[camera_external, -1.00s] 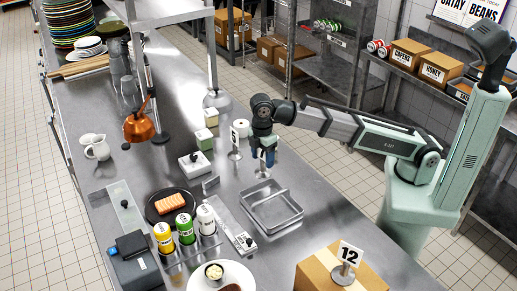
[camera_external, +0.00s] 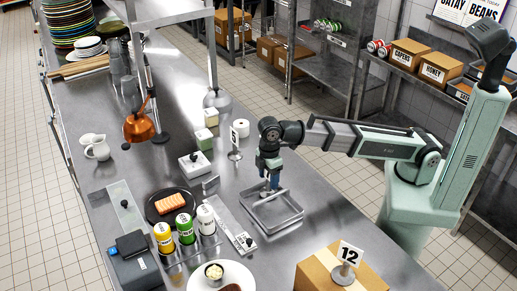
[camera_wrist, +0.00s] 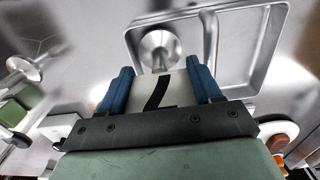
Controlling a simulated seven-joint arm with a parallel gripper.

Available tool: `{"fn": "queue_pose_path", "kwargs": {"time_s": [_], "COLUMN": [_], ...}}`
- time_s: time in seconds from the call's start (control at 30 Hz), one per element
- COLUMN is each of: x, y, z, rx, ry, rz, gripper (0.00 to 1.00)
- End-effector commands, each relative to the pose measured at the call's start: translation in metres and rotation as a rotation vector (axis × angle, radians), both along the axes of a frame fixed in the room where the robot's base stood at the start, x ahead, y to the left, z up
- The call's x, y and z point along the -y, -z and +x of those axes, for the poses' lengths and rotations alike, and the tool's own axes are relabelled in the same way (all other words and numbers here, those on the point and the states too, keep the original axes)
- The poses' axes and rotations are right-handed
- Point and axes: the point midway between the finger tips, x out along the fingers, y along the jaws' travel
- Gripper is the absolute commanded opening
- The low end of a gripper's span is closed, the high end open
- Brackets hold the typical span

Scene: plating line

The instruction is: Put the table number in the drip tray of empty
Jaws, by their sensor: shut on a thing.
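A table number (camera_wrist: 157,88) is between the blue fingers of my gripper (camera_wrist: 163,85) in the wrist view. Its white card bears a black digit, partly hidden, and its round metal base (camera_wrist: 160,47) shows beyond the fingertips. The drip tray (camera_external: 296,216) is a shallow rectangular metal tray on the counter, and it also shows in the wrist view (camera_wrist: 282,45). In the external view my gripper (camera_external: 271,185) is over the tray's far left part, shut on the number. The base overlaps the tray in the wrist view; whether it touches the floor of the tray I cannot tell.
Another table number (camera_external: 235,141) stands behind and left of the tray. A number 12 stand (camera_external: 345,264) sits on a cardboard box (camera_external: 318,271) in front. Squeeze bottles (camera_external: 185,228) in a rack and a black plate (camera_external: 155,207) with orange food are to the left.

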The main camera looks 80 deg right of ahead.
Motion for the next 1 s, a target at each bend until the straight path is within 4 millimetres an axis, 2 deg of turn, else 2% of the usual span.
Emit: {"fn": "queue_pose_path", "kwargs": {"time_s": [0.1,0.5,0.53,0.63,0.87,1.0], "x": [0.0002,0.0001,0.0,0.0,0.0,-0.0003], "y": [0.0062,0.0094,0.009,0.0089,0.0084,0.0014], "z": [-0.0004,-0.0001,0.0,0.0,0.0,0.0007], "rx": [0.0,0.0,0.0,0.0,0.0,0.001], "ry": [0.0,-0.001,-0.001,-0.001,-0.001,-0.001], "rz": [0.0,0.0,0.0,0.0,0.0,0.001], "gripper": [0.08,0.08,0.66,0.74,0.74,0.74]}}
